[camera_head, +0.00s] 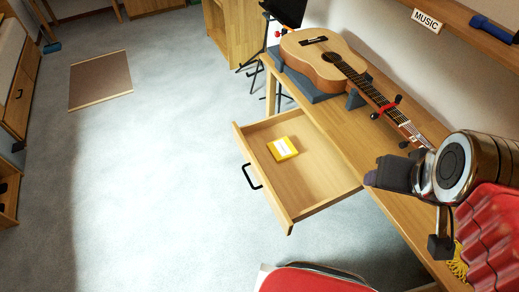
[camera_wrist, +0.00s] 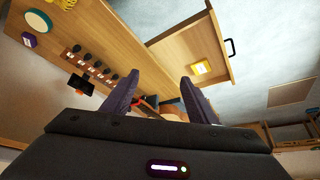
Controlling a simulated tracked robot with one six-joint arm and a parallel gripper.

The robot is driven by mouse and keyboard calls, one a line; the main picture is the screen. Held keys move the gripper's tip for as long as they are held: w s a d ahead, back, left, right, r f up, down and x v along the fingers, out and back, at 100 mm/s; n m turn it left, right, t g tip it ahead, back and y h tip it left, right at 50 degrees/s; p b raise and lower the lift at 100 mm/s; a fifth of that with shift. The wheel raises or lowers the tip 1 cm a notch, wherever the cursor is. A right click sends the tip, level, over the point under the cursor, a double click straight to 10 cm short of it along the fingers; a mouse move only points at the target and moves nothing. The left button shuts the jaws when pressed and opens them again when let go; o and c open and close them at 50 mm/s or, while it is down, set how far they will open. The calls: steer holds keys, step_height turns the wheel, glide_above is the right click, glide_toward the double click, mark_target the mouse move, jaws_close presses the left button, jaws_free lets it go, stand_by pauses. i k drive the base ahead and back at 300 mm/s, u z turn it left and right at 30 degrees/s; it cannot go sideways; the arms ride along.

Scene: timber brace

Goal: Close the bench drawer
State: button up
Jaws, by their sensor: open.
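The bench drawer (camera_head: 310,177) is pulled well out from the wooden bench (camera_head: 340,128). Its front carries a black handle (camera_head: 251,177) on the side away from the bench. A yellow box with a white label (camera_head: 283,148) lies inside the drawer. In the wrist view the open drawer (camera_wrist: 195,45), its handle (camera_wrist: 230,47) and the yellow box (camera_wrist: 201,67) show near the top. My gripper (camera_head: 385,173) is beside the drawer's bench-side right corner, apart from the handle. In the wrist view my gripper's two fingers (camera_wrist: 158,92) are spread with nothing held between them.
An acoustic guitar (camera_head: 320,58) lies on a dark support on the bench. A black stand (camera_head: 272,50) is behind the bench. A brown mat (camera_head: 100,78) lies on the grey floor. The floor left of the drawer is clear. A wall shelf (camera_head: 460,25) runs above the bench.

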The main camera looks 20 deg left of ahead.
mark_target(296, 189)
steer(key=u, duration=2.1)
steer(key=i, duration=0.85)
steer(key=u, duration=0.9)
